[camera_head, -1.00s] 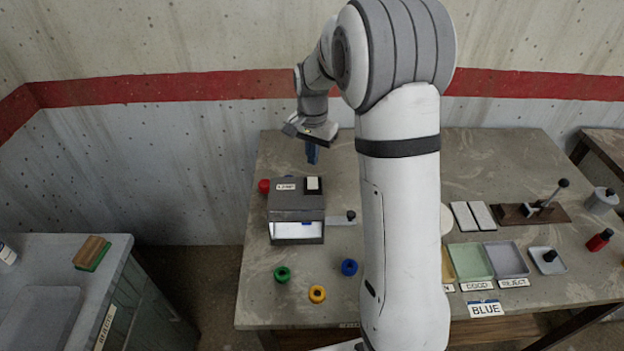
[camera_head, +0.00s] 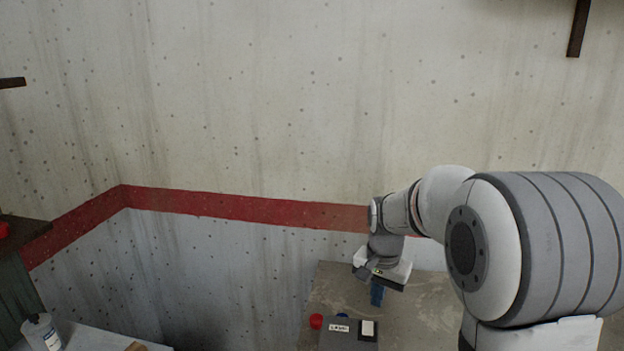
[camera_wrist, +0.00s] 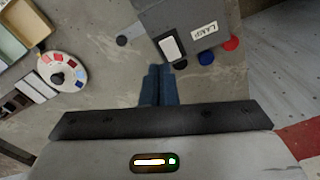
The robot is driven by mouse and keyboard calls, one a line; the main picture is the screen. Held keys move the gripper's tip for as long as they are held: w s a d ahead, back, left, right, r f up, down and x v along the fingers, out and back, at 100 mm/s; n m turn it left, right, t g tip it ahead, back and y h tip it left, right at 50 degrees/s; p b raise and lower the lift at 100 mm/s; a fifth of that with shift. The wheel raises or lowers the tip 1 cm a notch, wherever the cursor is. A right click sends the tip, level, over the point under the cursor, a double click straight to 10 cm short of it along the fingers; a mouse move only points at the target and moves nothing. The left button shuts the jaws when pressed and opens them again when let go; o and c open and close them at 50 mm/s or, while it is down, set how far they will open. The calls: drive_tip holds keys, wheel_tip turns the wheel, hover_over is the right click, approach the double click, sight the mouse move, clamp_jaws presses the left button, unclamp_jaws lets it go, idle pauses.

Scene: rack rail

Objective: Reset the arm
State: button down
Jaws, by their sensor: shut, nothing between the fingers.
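My gripper (camera_head: 377,293) hangs at the end of my arm with its blue fingers pointing down, at the right of the head view. It is above the back part of the grey workbench (camera_head: 340,287), behind the lamp box. In the wrist view the blue fingers (camera_wrist: 158,70) are together with nothing between them. The dark grey lamp box (camera_head: 350,341) shows only its top at the bottom edge of the head view. It also shows in the wrist view (camera_wrist: 187,15), just beyond the fingertips.
A red knob (camera_head: 316,321) and a blue one sit beside the lamp box. In the wrist view a round colour dial (camera_wrist: 75,75) and trays (camera_wrist: 28,22) lie at the left. At lower left of the head view a bottle (camera_head: 41,333) stands on another surface. A dark shelf piece (camera_head: 578,28) shows at upper right.

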drive_tip(key=s+r+n+t+b, duration=0.1)
drive_tip(key=s+n, duration=0.5)
drive_tip(key=s, duration=1.7)
drive_tip(key=shift+r+n+t+b, duration=0.3)
drive_tip(key=shift+r+t+b, duration=0.1)
drive_tip(key=shift+r+t, duration=0.5)
